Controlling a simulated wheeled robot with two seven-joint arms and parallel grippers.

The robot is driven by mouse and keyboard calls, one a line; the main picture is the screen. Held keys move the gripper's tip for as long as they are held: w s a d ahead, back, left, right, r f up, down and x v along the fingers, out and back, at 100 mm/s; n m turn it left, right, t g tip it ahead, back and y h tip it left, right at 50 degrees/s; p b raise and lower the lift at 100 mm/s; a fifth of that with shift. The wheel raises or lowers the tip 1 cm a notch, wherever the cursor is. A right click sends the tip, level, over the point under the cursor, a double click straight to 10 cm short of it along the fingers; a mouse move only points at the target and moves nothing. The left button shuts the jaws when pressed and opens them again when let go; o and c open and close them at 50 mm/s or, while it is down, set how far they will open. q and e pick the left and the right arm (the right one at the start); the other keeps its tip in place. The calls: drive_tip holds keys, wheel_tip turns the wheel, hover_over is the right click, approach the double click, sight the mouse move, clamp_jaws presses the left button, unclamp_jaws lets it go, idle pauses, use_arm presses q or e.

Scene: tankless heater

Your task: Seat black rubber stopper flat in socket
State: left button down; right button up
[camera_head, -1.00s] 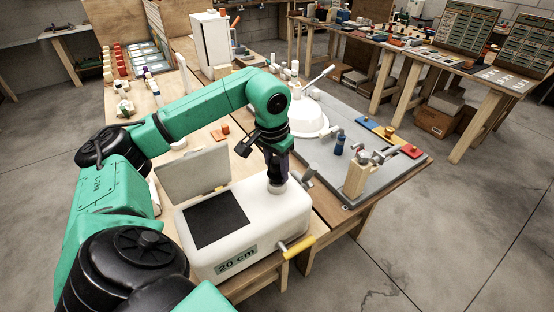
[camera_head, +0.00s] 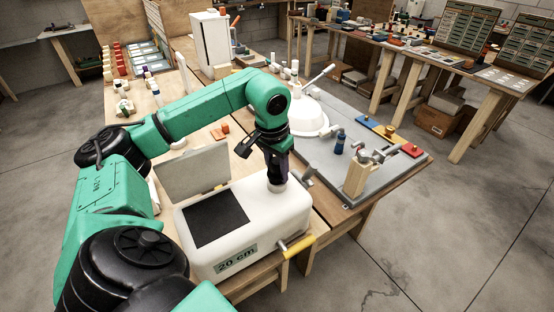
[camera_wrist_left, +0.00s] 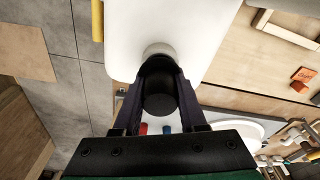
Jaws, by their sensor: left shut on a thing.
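The round grey socket (camera_wrist_left: 157,50) stands up from the white top just beyond the fingertips in that view. It also shows below the fingertips in the head view (camera_head: 277,188). The fingers hide most of the stopper in the head view. I cannot tell whether the stopper touches the socket or how flat it sits. My right gripper is not in view.
A black square panel (camera_head: 215,218) covers the box top to the left, with a raised grey lid (camera_head: 193,172) behind. A yellow-handled part (camera_head: 298,247) sticks out at the front right. A grey board with fittings (camera_head: 350,150) stands close on the right.

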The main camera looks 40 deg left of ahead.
use_arm(q)
drive_tip(key=shift+f+b, duration=0.3)
drive_tip(key=shift+f, duration=0.15)
drive_tip(key=shift+r, duration=0.1)
drive_tip(key=shift+r+p, duration=0.7)
drive_tip(key=shift+w, duration=0.1)
drive_tip(key=shift+f+b, duration=0.6)
drive_tip(key=shift+f, duration=0.2)
idle(1.1)
